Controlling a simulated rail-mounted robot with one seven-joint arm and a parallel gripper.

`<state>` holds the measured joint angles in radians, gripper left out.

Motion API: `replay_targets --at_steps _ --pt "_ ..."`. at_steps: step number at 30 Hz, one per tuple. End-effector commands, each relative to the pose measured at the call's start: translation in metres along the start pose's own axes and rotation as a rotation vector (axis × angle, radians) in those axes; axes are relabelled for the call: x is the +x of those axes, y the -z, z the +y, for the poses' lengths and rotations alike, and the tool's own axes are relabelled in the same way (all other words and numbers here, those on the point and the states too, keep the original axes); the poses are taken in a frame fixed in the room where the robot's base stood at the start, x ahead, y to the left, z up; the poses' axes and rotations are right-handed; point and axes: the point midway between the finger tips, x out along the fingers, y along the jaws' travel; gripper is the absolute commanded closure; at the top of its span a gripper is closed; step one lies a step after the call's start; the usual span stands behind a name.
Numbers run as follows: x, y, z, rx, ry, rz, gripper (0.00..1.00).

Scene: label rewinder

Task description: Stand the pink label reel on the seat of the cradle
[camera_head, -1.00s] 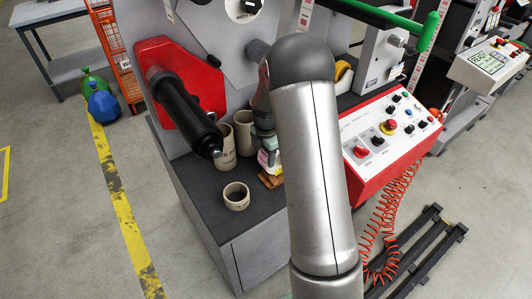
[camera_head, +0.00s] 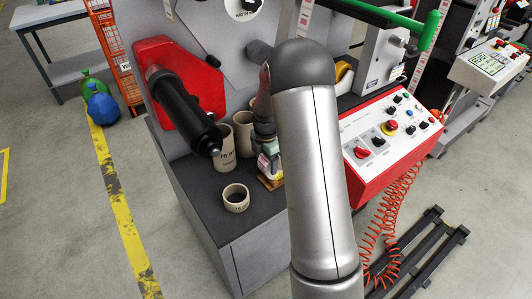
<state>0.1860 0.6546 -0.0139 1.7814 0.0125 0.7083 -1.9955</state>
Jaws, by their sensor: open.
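My gripper (camera_head: 267,148) is small in the head view, pointing down over the dark machine top, partly hidden behind my own arm. It is open; its fingertips are hard to make out. A small pink patch (camera_head: 263,162), seemingly the pink label reel, shows right at the fingers. I cannot tell whether they touch it. Just below is a brown wooden piece (camera_head: 270,183), likely the cradle; its seat is mostly hidden. Whether the reel rests on it is unclear.
Two upright cardboard cores (camera_head: 226,152) (camera_head: 243,130) stand left of my gripper, and a short core (camera_head: 236,198) stands nearer the front. A black roller (camera_head: 183,108) juts out at left. A red-edged control panel (camera_head: 388,135) lies at right.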

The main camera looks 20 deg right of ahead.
Motion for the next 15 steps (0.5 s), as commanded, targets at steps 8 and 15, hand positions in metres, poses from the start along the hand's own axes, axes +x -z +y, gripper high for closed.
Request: replay_targets --at_steps 8,15 --pt "-0.041 -0.001 0.002 0.001 -0.009 -0.004 0.29" --pt "-0.101 -0.001 0.001 0.001 -0.009 -0.004 0.29"
